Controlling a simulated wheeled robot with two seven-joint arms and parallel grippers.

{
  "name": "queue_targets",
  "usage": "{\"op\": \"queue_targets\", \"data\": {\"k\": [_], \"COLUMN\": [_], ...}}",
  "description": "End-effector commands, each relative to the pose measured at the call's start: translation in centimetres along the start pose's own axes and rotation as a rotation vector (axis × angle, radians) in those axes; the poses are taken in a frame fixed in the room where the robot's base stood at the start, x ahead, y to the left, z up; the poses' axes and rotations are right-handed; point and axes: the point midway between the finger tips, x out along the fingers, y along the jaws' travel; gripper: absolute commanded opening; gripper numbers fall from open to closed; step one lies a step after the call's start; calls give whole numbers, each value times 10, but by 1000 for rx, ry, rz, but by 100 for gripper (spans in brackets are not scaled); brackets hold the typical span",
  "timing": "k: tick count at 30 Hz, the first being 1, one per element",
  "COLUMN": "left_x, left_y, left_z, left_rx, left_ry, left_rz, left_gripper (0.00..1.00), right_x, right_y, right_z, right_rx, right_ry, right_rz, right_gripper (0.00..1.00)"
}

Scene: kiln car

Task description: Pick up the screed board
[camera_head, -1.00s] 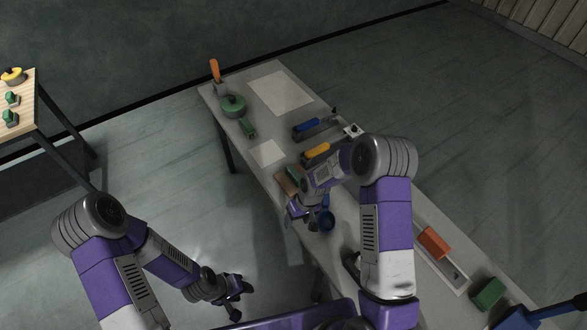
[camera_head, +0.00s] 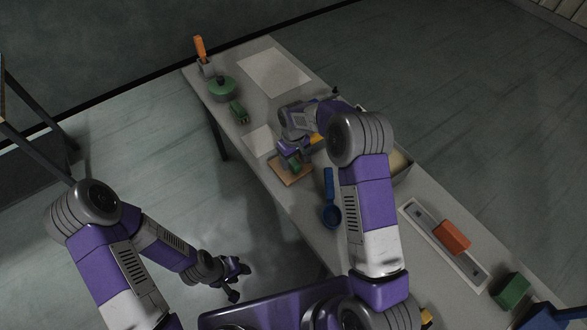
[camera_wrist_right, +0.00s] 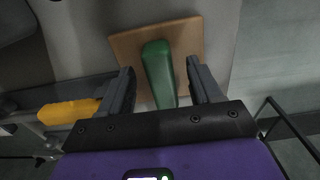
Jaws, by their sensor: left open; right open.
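The screed board, a flat tan wooden board (camera_head: 276,171) with a green grip, lies on the long grey table near its left edge. In the right wrist view the board (camera_wrist_right: 128,45) is just ahead of the jaws, with its green grip (camera_wrist_right: 158,72) pointing between them. My right gripper (camera_head: 292,157) is above the board, open, with one finger on each side of the grip and a visible gap to both. In the head view the gripper partly hides the grip. My left gripper (camera_head: 236,278) is open and empty over the floor, left of the table.
A blue scoop (camera_head: 330,212) lies near the board. A long tray (camera_head: 420,222) with an orange block (camera_head: 452,236), and a green block (camera_head: 511,291), are toward the right. A green round pot (camera_head: 222,88) and green brush-like item (camera_head: 238,112) stand at the far end. A yellow handle (camera_wrist_right: 70,112) is beside the right gripper.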

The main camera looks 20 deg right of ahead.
Motion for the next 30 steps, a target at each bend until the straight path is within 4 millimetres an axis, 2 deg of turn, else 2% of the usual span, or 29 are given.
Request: {"op": "queue_targets", "data": {"k": [1, 4, 11, 23, 24, 30], "left_x": [3, 5, 4, 5, 5, 4], "left_y": [-1, -2, -2, -2, -2, -2], "left_z": [0, 0, 0, 0, 0, 0], "left_rx": [0, 0, 0, 0, 0, 0], "left_ry": [0, 0, 0, 0, 0, 0], "left_rz": [0, 0, 0, 0, 0, 0], "left_gripper": [43, 43, 43, 43, 43, 43], "right_x": [11, 22, 23, 23, 22, 22], "right_y": [0, 0, 0, 0, 0, 0], "right_z": [1, 1, 0, 0, 0, 0], "right_rx": [1, 1, 1, 1, 1, 1], "right_ry": [-2, -2, 1, 0, 2, 2], "right_rz": [0, -1, 0, -1, -1, -1], "right_gripper": [64, 64, 64, 3, 0, 0]}}
